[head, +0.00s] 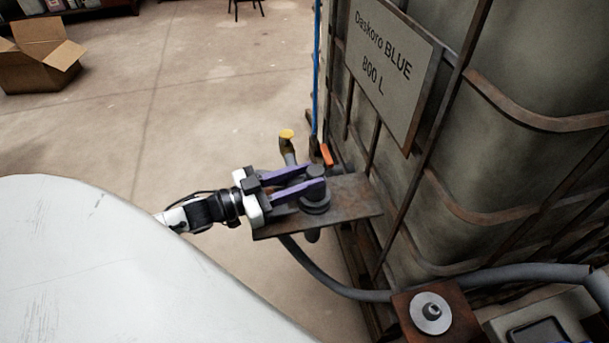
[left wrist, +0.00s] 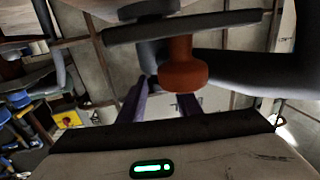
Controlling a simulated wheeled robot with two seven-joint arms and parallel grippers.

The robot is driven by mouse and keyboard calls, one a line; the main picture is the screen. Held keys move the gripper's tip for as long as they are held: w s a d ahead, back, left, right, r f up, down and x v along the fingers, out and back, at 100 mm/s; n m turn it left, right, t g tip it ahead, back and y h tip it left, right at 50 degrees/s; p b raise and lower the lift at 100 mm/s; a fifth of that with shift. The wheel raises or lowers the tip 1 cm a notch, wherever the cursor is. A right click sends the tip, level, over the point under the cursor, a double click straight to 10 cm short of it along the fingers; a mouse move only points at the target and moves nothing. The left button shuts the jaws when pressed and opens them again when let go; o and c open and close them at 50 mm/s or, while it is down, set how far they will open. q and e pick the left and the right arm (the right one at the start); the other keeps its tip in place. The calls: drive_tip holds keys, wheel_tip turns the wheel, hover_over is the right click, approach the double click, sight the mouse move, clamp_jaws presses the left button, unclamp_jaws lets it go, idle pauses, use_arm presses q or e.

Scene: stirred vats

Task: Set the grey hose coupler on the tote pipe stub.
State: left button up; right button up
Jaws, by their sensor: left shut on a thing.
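The grey hose coupler (head: 316,199) is a dark round piece between the purple fingers of my left gripper (head: 308,187). The left gripper is shut on it, just above a rusty metal shelf (head: 358,200) beside the tote (head: 550,90). In the left wrist view the fingers (left wrist: 160,106) reach up, with an orange part (left wrist: 180,75) in front of them. I cannot make out the tote pipe stub for certain, nor whether the coupler touches it. My right gripper is not in view.
A grey hose (head: 335,286) curves from under the shelf to the right. A yellow-topped piece (head: 287,135) and an orange handle (head: 326,154) stand behind the gripper. A rusty block with a disc (head: 432,312) is at lower right.

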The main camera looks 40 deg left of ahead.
sight(286, 204)
use_arm(q)
drive_tip(key=shift+r, duration=0.1)
drive_tip(key=shift+f+b, duration=0.35)
drive_tip(key=shift+f, duration=0.3)
idle(0.3)
drive_tip(key=o, duration=0.8)
drive_tip(key=shift+o, duration=0.2)
drive_tip(key=shift+s, duration=0.1)
drive_tip(key=shift+p+v, duration=1.15)
drive_tip(key=shift+v, duration=1.1)
drive_tip(key=shift+p+v, duration=1.1)
drive_tip(key=shift+v, duration=2.1)
